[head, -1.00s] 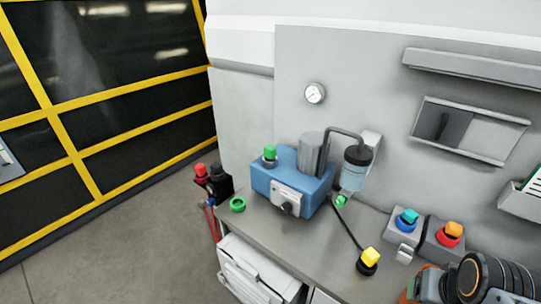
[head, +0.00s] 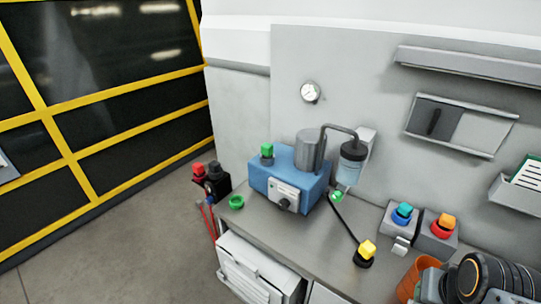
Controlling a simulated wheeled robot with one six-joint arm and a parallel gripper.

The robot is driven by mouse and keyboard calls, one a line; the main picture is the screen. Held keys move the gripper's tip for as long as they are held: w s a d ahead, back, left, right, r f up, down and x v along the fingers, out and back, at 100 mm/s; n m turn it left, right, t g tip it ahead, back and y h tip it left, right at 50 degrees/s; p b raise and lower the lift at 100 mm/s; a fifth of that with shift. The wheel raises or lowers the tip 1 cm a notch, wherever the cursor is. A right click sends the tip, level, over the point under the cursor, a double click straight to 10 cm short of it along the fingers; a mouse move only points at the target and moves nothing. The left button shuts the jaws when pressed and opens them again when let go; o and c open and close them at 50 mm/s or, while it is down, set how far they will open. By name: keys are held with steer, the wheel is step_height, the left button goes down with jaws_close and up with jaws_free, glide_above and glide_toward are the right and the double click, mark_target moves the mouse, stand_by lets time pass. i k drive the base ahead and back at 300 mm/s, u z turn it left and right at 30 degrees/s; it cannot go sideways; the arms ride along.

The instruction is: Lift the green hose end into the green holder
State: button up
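A green ring (head: 237,202), open at the top, lies at the counter's left front edge beside the unit. A small green piece (head: 337,196) is under the clear bottle, near the upper end of a black hose (head: 346,220). I cannot tell for sure which green part is the hose end and which the holder. My arm shows at the lower right, but my gripper's fingertips are not visible.
Blue and orange knobs (head: 448,222) on grey boxes and an orange cup (head: 414,278) are at the right. Red and black blocks (head: 205,172) with hoses stand at the left. The counter has clear patches in between.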

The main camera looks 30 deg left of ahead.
mark_target(266, 150)
steer(key=k, duration=0.4)
steer(key=u, duration=2.6)
steer(key=i, duration=2.5)
steer(key=z, duration=2.95)
steer(key=i, duration=0.5)
steer(key=u, duration=0.05)
